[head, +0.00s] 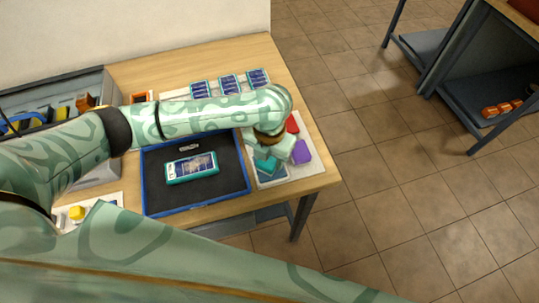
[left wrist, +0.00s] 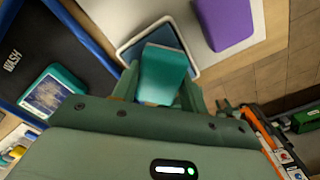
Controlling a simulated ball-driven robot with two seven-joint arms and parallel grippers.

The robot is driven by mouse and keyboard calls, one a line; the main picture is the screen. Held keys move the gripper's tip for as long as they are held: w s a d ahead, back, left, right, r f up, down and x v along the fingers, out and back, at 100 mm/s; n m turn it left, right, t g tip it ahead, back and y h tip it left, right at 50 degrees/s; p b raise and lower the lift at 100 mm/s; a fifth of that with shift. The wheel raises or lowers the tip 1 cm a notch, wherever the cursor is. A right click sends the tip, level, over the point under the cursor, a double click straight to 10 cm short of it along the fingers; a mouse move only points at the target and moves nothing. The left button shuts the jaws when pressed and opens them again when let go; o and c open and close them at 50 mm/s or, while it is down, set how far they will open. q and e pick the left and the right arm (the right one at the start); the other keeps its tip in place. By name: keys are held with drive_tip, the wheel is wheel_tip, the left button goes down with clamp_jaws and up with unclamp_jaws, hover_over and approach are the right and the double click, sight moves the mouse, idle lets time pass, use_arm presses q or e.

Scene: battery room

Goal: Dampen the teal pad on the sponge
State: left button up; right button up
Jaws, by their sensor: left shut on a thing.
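My left gripper (head: 272,156) is at the table's right end, pointing down. It is shut on the teal pad (left wrist: 162,75), which shows between the fingers in the left wrist view. The pad is also partly visible below the gripper in the head view (head: 265,165). A pale-rimmed dish (left wrist: 125,50) with a dark blue surface, seemingly the sponge (left wrist: 160,32), lies under the pad. The pad and fingers cover part of it. I cannot tell whether the pad touches it. My right gripper is not in view.
A purple pad (head: 301,152) and a red pad (head: 292,123) lie close by. A black mat with a blue rim (head: 147,184) holds a teal-framed panel (head: 191,167). Several blue panels (head: 229,84) stand at the back. The table's right edge is near my gripper.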

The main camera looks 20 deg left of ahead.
use_arm(q)
drive_tip(key=shift+f, duration=0.55)
idle(0.7)
drive_tip(key=shift+s+f, duration=0.1)
idle(1.6)
wheel_tip(320, 180, up, 7)
drive_tip(key=p, duration=0.8)
drive_tip(key=shift+r, duration=0.2)
drive_tip(key=shift+f, duration=0.1)
idle(0.4)
